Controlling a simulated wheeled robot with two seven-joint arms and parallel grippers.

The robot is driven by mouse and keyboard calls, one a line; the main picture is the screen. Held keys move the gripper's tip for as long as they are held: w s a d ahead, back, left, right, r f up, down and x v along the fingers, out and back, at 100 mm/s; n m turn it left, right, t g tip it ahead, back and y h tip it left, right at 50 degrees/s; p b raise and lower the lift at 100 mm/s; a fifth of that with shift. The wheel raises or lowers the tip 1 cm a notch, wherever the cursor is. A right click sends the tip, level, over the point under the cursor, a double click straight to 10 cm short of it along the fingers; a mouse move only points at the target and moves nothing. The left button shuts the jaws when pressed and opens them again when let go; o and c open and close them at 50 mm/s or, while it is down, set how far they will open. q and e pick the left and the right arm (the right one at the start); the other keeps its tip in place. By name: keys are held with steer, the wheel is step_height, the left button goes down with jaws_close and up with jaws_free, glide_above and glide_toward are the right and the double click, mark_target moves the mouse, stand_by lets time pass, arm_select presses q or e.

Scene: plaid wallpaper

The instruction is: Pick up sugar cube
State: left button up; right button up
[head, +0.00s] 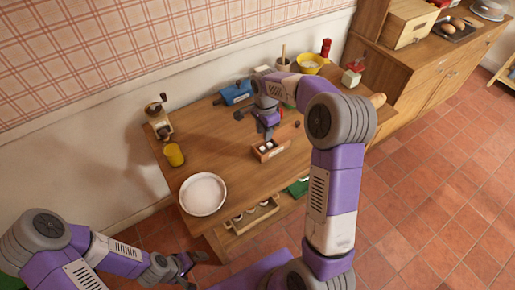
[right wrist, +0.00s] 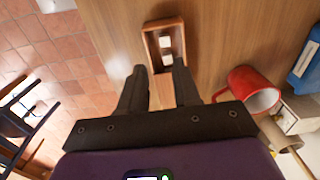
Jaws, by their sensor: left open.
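Small white sugar cubes (right wrist: 166,42) lie in a small open wooden box (right wrist: 148,42) on the table. The box (head: 262,156) also shows in the head view, near the table's front edge, with white inside it. My right gripper (head: 268,136) hangs just above and behind the box. In the right wrist view its two fingers (right wrist: 159,72) are apart, with nothing visible held between them; the fingertips are at the box's near end. My left gripper (head: 192,264) is open and empty, low in front of the table and away from the box.
The wooden table (head: 222,142) holds a white plate (head: 203,194), a yellow cup (head: 174,154), a coffee grinder (head: 158,118) and a blue object (head: 235,93). A yellow bowl (head: 312,65) is at the back.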

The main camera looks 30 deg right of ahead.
mark_target(263, 147)
steer(key=shift+w+f+b, duration=0.25)
steer(key=shift+w+f, duration=0.15)
steer(key=shift+f, duration=0.2)
steer(key=shift+w+f+b, duration=0.25)
steer(key=shift+w+f, duration=0.1)
steer(key=shift+f, duration=0.25)
steer(key=shift+s+f+b, duration=0.2)
steer(key=shift+f+b, duration=0.1)
steer(key=shift+f, duration=0.75)
step_height(263, 147, down, 4)
steer(key=shift+s+d+f+b, duration=0.1)
steer(key=shift+s+f+b, duration=0.1)
steer(key=shift+b, duration=0.6)
steer(key=shift+w+f, duration=0.1)
steer(key=shift+f, duration=0.25)
arm_select(q)
steer(key=f, duration=0.2)
steer(key=w+f, duration=0.1)
steer(key=f, duration=0.1)
steer(key=shift+w+f, duration=0.1)
steer(key=shift+f, duration=0.05)
arm_select(e)
jaws_close()
